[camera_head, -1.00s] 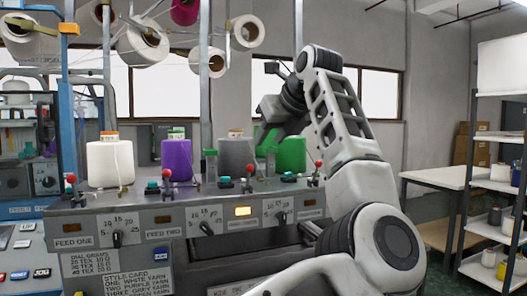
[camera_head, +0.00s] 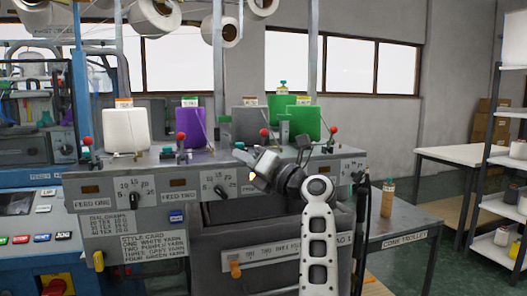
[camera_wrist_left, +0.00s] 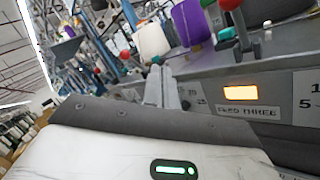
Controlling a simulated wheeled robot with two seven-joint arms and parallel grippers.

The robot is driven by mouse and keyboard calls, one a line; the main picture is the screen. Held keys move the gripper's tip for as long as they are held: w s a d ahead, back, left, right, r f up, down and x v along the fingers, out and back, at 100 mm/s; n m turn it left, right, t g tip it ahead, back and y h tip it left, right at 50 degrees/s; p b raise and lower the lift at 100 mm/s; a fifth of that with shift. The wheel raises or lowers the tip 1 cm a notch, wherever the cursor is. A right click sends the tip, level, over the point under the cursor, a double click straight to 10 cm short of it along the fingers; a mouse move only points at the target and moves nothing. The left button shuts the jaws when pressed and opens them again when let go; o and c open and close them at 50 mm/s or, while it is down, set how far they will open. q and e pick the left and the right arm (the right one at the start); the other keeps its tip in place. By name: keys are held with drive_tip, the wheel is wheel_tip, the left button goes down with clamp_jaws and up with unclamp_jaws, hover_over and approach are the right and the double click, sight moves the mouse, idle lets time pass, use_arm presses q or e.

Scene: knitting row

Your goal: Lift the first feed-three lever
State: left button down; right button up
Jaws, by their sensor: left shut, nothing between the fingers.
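The feed-three lever with a red knob (camera_head: 264,133) stands upright on the machine's top ledge, in front of the grey cone. In the left wrist view the lever (camera_wrist_left: 241,28) rises at the upper right, its red knob at the top edge. The label FEED THREE (camera_wrist_left: 247,112) sits below a glowing amber lamp (camera_wrist_left: 240,92). My left gripper (camera_head: 245,158) is at the ledge's front edge, just left of and below the lever, seemingly apart from it. Its fingers (camera_wrist_left: 162,88) are shut and empty. The gripper hides the feed-three label in the head view. My right gripper is not in view.
White (camera_head: 125,130), purple (camera_head: 189,126), grey (camera_head: 250,117) and green (camera_head: 294,115) cones stand behind the ledge. Other red-knobbed levers (camera_head: 87,141) line it. A cone trolley (camera_head: 402,222) stands right, with floor beyond.

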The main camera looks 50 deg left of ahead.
sight(263, 143)
use_arm(q)
drive_tip(key=d+f+m+t+y+b, duration=0.1)
drive_tip(key=d+f+m+t+y, duration=0.5)
drive_tip(key=m+t, duration=0.8)
drive_tip(key=w+a+r+m+h+p, duration=0.1)
drive_tip(key=w+a+r+m+p, duration=0.1)
drive_tip(key=w+a+r, duration=0.4)
drive_tip(key=shift+a+r+p, duration=0.5)
drive_tip(key=shift+r+p, duration=0.3)
drive_tip(key=shift+p, duration=0.1)
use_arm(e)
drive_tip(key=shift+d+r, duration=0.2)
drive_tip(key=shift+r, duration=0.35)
use_arm(q)
drive_tip(key=shift+w, duration=0.1)
